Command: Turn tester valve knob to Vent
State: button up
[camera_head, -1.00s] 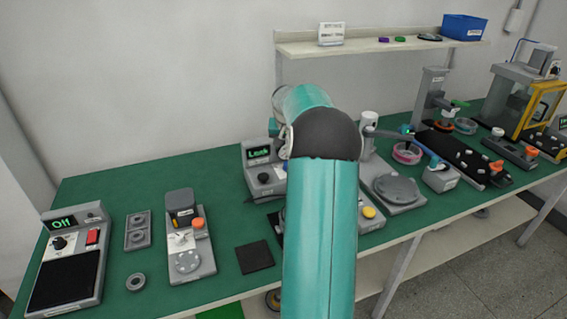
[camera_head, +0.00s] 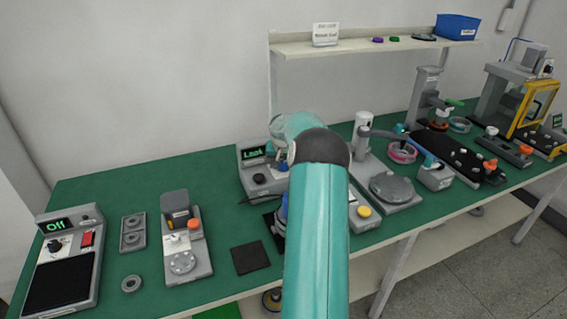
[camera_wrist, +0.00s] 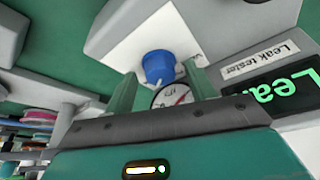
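The leak tester (camera_head: 262,178) is a grey box with a green-lit screen reading "Leak", partly behind my arm in the head view. In the wrist view its blue valve knob (camera_wrist: 158,66) stands on a white face, with a pale pointer mark towards the picture's bottom. A dial gauge (camera_wrist: 172,96) with a red needle sits just below the knob, partly covered by my gripper. My gripper (camera_wrist: 161,70) is open, its two fingers apart on either side of the knob in the picture, with visible gaps. Contact and depth cannot be told. Lettering beside the knob is mostly hidden by the right finger.
A "Leak tester" label (camera_wrist: 260,60) and the screen (camera_wrist: 285,95) lie right of the knob. In the head view, a device with a round plate (camera_head: 392,188) stands to the right, and a black pad (camera_head: 250,257) lies in front.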

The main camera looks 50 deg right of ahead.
jog(key=c, duration=0.9)
jog(key=shift+n, duration=0.4)
jog(key=n+y, duration=0.1)
jog(key=n, duration=0.1)
jog(key=n+t+y, duration=0.1)
jog(key=n, duration=0.2)
jog(key=shift+s+d+n, duration=0.1)
jog(key=shift+d+n, duration=0.05)
jog(key=shift+n, duration=0.15)
jog(key=n+y, duration=0.1)
jog(key=n, duration=0.2)
jog(key=n+t+y, duration=0.1)
jog(key=n, duration=0.1)
jog(key=shift+d+n, duration=0.2)
jog(key=shift+n, duration=0.2)
jog(key=o, duration=0.9)
jog(key=shift+s, duration=0.1)
jog(key=shift+o, duration=0.2)
